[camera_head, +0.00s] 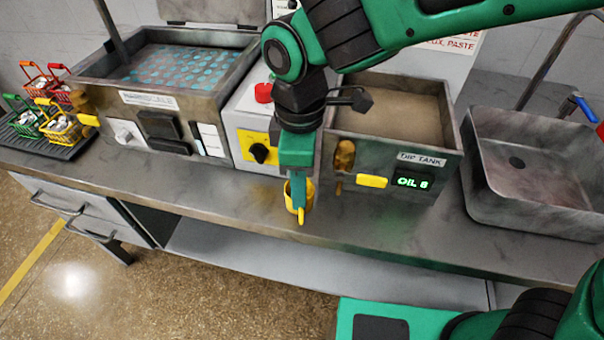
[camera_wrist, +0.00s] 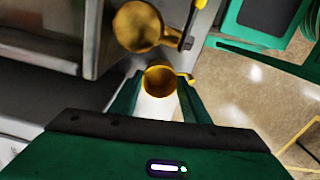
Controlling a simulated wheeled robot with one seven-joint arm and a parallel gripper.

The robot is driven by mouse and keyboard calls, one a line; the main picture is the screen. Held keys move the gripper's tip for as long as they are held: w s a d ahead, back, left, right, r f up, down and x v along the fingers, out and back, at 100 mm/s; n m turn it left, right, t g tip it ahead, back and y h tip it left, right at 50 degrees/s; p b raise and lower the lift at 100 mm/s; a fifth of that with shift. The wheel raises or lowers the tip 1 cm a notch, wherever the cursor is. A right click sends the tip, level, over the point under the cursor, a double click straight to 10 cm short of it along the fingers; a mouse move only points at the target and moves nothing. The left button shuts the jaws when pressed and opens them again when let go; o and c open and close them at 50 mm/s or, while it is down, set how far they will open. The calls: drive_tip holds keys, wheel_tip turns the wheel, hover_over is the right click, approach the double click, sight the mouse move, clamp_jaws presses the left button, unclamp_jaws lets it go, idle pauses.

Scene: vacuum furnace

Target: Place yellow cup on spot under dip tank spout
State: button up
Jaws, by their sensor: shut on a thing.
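The yellow cup (camera_head: 307,192) is between the fingers of my gripper (camera_head: 298,196), which is shut on it. In the wrist view, I look into the dark open top of the cup (camera_wrist: 160,80). The dip tank (camera_head: 447,166) stands to the right of my gripper, with a brass spout (camera_head: 343,158) on its front left. The cup is to the left of the spout and nearer the counter's front, not beneath it. The spout (camera_wrist: 137,26) also shows beyond the cup in the wrist view. I cannot tell whether the cup touches the counter. No marked spot is visible.
A yellow lever (camera_head: 372,181) and an oil display (camera_head: 411,182) are on the tank front. A control box with a yellow panel (camera_head: 257,148) stands behind my gripper. A sink (camera_head: 545,200) is right; small baskets (camera_head: 60,127) are far left. The counter (camera_head: 225,192) before the tanks is clear.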

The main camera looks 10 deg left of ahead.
drive_tip(key=shift+f, duration=0.2)
drive_tip(key=o, duration=1.2)
drive_tip(key=shift+c, duration=0.2)
